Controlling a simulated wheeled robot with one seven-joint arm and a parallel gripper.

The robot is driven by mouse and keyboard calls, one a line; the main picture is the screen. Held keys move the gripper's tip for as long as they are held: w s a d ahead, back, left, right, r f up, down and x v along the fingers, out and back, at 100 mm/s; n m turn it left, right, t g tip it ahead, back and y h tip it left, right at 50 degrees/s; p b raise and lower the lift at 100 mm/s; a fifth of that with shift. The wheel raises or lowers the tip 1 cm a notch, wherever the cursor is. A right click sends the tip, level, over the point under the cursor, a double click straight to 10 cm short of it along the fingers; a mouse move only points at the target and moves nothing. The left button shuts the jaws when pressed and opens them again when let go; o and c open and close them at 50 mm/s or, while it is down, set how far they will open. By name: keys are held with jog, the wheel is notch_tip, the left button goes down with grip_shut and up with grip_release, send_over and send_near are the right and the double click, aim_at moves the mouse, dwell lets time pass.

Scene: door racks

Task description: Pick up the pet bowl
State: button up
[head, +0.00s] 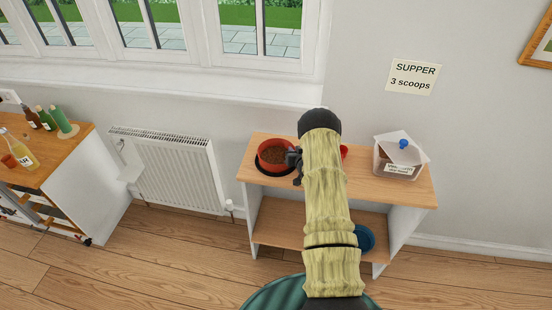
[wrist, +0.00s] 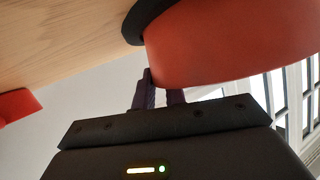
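A red bowl (head: 272,161) with brown kibble in it stands on a black round mat (head: 262,168) at the left of the shelf unit's top. In the wrist view the red bowl (wrist: 235,40) fills the upper right. My gripper (head: 293,158) is at the bowl's right side, level with its rim. In the wrist view its two purple fingers (wrist: 158,92) are close together at the bowl's edge, one partly hidden behind the bowl. I cannot tell whether they are closed on the wall. A blue bowl (head: 366,238) is on the lower shelf, partly hidden by my arm.
The wooden shelf top (head: 365,187) also holds a clear tub (head: 400,160) with a tilted lid and a small red thing (head: 344,151) beside my arm. A radiator (head: 168,170) and a counter with bottles (head: 45,165) stand to the left. A "SUPPER 3 scoops" note (head: 412,77) hangs above.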

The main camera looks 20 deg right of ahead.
grip_shut()
notch_tip(320, 180, up, 10)
jog(key=b, duration=0.2)
jog(key=shift+b, duration=0.3)
dwell(0.6)
jog(key=shift+n+y, duration=0.5)
jog(key=s+a+f, duration=0.1)
jog(key=a+f, duration=0.1)
jog(key=a, duration=0.3)
jog(key=s+a+f, duration=0.2)
jog(key=a, duration=0.3)
jog(key=s+a+f, duration=0.2)
jog(key=a, duration=0.3)
jog(key=shift+s+f, duration=0.2)
jog(key=s+a+f, duration=0.2)
jog(key=s+a, duration=0.8)
jog(key=shift+s+n+y, duration=0.3)
jog(key=shift+s+y, duration=0.1)
jog(key=shift+w+d, duration=0.1)
jog(key=shift+d, duration=0.05)
